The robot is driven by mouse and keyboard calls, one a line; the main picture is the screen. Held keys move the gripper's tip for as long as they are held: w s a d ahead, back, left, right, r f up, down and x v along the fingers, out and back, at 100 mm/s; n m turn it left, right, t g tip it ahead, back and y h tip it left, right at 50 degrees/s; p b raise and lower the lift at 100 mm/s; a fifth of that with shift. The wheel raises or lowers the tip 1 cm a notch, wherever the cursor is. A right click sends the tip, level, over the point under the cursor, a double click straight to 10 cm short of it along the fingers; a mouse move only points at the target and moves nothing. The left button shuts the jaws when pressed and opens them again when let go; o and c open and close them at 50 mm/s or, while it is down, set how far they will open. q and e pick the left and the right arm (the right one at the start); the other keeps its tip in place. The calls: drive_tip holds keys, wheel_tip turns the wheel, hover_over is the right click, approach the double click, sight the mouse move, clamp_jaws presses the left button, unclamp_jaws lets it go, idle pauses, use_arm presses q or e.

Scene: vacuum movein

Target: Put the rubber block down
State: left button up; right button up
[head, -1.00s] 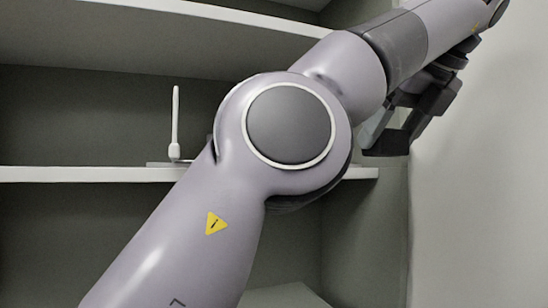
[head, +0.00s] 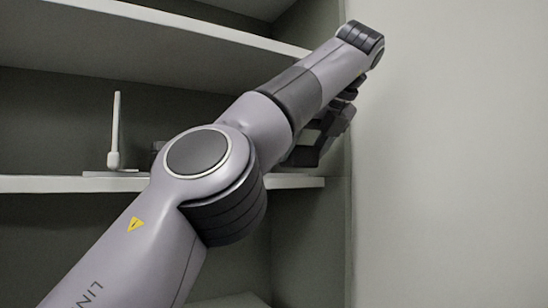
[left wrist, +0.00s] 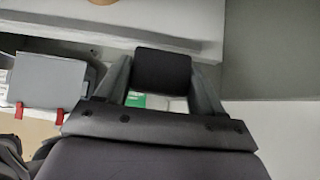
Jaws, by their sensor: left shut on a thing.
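The rubber block, a small black block with rounded edges, shows in the left wrist view (left wrist: 162,72). It sits between the two grey fingers of my left gripper (left wrist: 163,80), which is shut on it. In the head view my left gripper (head: 318,140) is partly hidden behind my own forearm, in front of the shelf's right end and close to the side wall. I cannot make out the block clearly there. My right gripper is not in view.
A shelf board (head: 45,184) holds a white upright rod on a flat base (head: 115,135). Another board (head: 150,30) is above. A plain wall (head: 450,150) stands at the right. The left wrist view shows a grey box with red tabs (left wrist: 48,80) beside my gripper.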

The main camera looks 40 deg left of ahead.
use_arm(q)
drive_tip(key=a+p, duration=0.1)
drive_tip(key=a, duration=0.1)
drive_tip(key=w+a+p, duration=0.1)
drive_tip(key=a, duration=0.1)
drive_tip(key=w+a+p, duration=0.1)
drive_tip(key=a, duration=0.1)
drive_tip(key=shift+a+p, duration=0.3)
drive_tip(key=shift+p, duration=0.05)
drive_tip(key=shift+a+r+p, duration=0.1)
drive_tip(key=shift+a+p, duration=0.15)
drive_tip(key=shift+p, duration=0.05)
drive_tip(key=shift+w+a+r+p, duration=0.1)
drive_tip(key=shift+w+a+p, duration=0.1)
drive_tip(key=shift+a+p, duration=0.4)
drive_tip(key=shift+w+a+p, duration=0.15)
drive_tip(key=shift+a+p, duration=0.3)
drive_tip(key=shift+a, duration=0.1)
drive_tip(key=shift+a+f+b, duration=0.25)
drive_tip(key=shift+f+b, duration=0.05)
drive_tip(key=shift+f, duration=0.65)
drive_tip(key=shift+d, duration=0.15)
